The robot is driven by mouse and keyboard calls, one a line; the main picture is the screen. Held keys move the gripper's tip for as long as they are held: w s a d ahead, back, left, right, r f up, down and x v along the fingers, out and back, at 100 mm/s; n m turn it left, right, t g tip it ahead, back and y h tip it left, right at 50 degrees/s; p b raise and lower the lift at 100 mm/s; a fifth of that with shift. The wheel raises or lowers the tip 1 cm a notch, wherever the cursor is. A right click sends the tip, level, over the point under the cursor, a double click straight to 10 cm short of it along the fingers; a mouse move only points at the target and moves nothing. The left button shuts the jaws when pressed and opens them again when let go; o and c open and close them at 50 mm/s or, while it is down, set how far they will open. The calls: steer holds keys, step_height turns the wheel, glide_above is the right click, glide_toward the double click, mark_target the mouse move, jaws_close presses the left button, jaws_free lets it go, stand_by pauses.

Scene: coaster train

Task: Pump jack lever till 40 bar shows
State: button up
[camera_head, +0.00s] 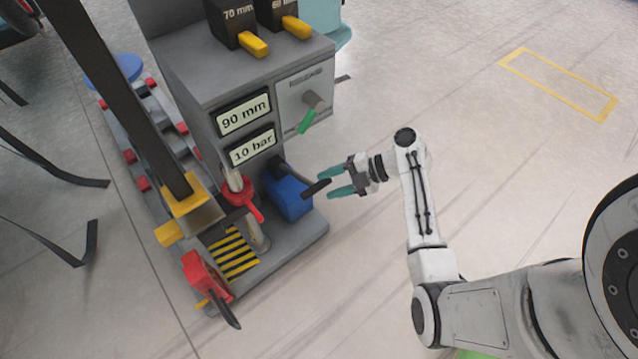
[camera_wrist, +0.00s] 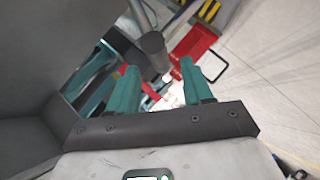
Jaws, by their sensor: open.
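The pump jack is a blue block (camera_head: 287,196) low on the front of the grey machine, and its dark lever (camera_head: 317,187) sticks out to the right. The lower display (camera_head: 252,148) reads 10 bar. My gripper (camera_head: 326,183) is open, its two teal fingers pointing left at the lever's end. In the wrist view a dark rounded handle end (camera_wrist: 153,45) shows ahead of and between my open fingertips (camera_wrist: 158,66). I cannot tell whether the fingers touch it.
The upper display (camera_head: 243,114) reads 90 mm. A green-handled valve (camera_head: 306,121) sits on the front panel above. A red valve (camera_head: 242,193) and a red block with a dark handle (camera_head: 205,277) stand to the left. The floor to the right is clear, with a yellow outline (camera_head: 600,113).

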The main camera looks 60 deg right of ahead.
steer(key=p+v, duration=0.1)
steer(key=v, duration=0.4)
steer(key=shift+s+d+r, duration=0.15)
steer(key=shift+s, duration=0.15)
steer(key=shift+o, duration=0.2)
stand_by(2.2)
